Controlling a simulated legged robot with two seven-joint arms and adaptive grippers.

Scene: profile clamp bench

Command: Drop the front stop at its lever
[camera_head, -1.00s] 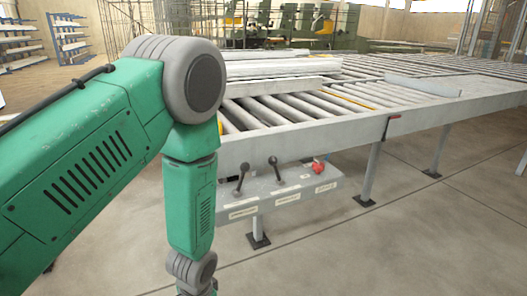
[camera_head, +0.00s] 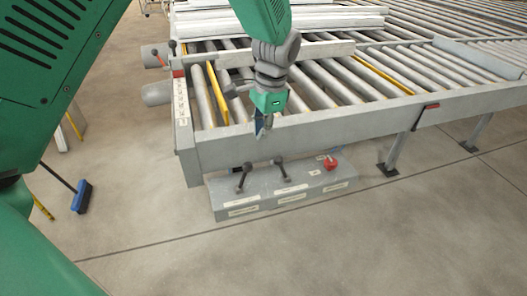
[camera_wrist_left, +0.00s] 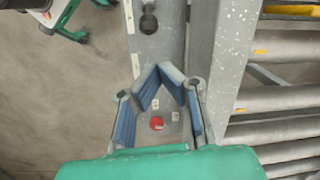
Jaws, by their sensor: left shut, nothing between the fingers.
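A grey control box (camera_head: 235,203) hangs below the front beam of the roller table. It carries two black levers, a left one (camera_head: 243,178) and a right one (camera_head: 279,168), and a red button (camera_head: 330,163) at its right end. The labels are too small to read, so I cannot tell which lever is the front stop. My left gripper (camera_head: 262,131) points down at the front beam, above the levers and apart from them. It is shut and empty. In the left wrist view its blue-padded fingers (camera_wrist_left: 160,70) frame the red button (camera_wrist_left: 157,123); a black knob (camera_wrist_left: 149,22) shows above. My right gripper is out of view.
The roller table's front beam (camera_head: 350,123) stands right by my left gripper. Pale profiles (camera_head: 330,18) lie on the rollers. A red handle (camera_head: 430,106) sits on the beam to the right. A blue broom (camera_head: 82,197) is on the floor at left. The floor before the box is clear.

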